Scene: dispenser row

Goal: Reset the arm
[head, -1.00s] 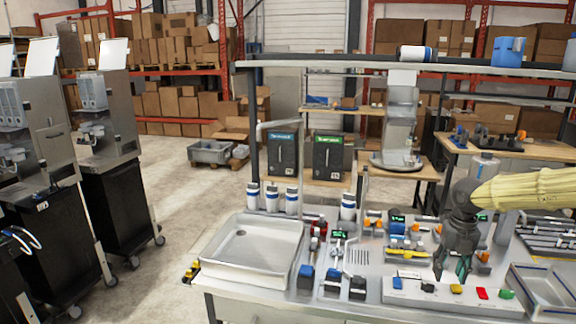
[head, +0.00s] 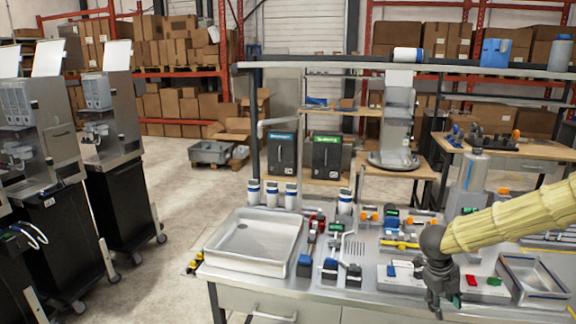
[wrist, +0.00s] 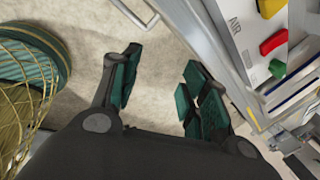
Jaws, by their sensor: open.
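My gripper (head: 442,302) hangs pointing down at the front edge of the metal workbench (head: 235,272), in front of the button panel, at the end of my yellow-sleeved arm. In the wrist view my gripper (wrist: 158,98) is open, its green-padded fingers apart with only bare floor between them. It holds nothing. The button panel shows in the wrist view with a red button (wrist: 273,42), a yellow button (wrist: 269,7) and a green button (wrist: 277,68). In the head view my gripper partly hides the panel; its red button (head: 471,280) and green button (head: 494,281) show just right of the gripper.
A shallow metal basin (head: 214,241) is at the bench's left. Small dispensers and blue blocks fill the bench middle. A metal tray (head: 511,265) lies right of the panel. A shelf (head: 300,65) spans above.

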